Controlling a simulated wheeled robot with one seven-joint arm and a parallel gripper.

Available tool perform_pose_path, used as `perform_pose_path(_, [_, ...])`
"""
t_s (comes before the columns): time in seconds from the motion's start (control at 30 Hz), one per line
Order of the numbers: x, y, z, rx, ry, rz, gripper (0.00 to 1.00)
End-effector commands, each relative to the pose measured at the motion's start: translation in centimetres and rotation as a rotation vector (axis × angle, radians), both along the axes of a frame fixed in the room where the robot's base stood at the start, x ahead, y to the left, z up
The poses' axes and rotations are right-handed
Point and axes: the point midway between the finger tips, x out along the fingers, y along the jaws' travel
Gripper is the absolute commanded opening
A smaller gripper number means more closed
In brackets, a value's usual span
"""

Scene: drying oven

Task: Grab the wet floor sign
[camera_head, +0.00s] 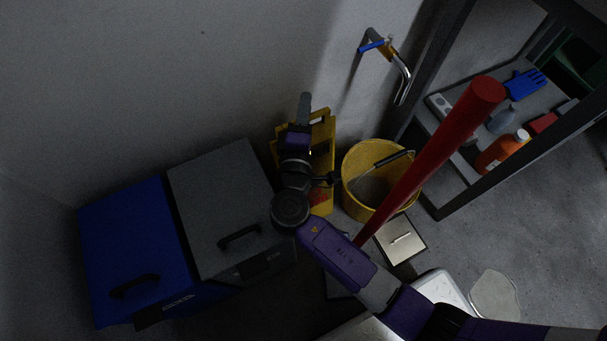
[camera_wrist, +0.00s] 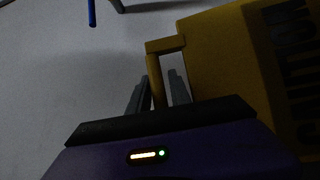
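The yellow wet floor sign (camera_head: 322,150) stands against the wall, between the grey oven box and the yellow bucket. My arm and gripper (camera_head: 305,105) hide part of it in the head view. In the wrist view the sign (camera_wrist: 225,65) fills the right side, with dark lettering at its edge. Its handle loop (camera_wrist: 155,80) lies at my gripper (camera_wrist: 157,88). One finger is outside the loop's side bar and the other is within the loop's opening. The fingers are around the bar, with a narrow gap visible beside the right finger.
A yellow bucket (camera_head: 352,192) with a red pole (camera_head: 430,160) in front stands right of the sign. Blue (camera_head: 135,240) and grey (camera_head: 215,195) boxes stand left. A shelf (camera_head: 460,185) with bottles is at the right. A wall pipe with a blue handle (camera_head: 371,46) is behind.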

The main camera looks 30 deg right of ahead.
Motion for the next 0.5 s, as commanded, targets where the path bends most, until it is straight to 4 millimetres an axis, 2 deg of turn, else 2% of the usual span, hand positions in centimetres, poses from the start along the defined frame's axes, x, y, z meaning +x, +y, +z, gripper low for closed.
perform_pose_path(0.13, [-0.01,0.0,0.02,0.0,0.0,0.0,0.22])
perform_pose_path(0.23, [-0.02,0.0,0.01,0.0,0.0,0.0,0.03])
perform_pose_path(0.27, [-0.02,0.0,0.01,0.0,0.0,0.0,0.0])
perform_pose_path(0.5, [-0.04,0.01,-0.01,0.0,0.0,0.0,0.0])
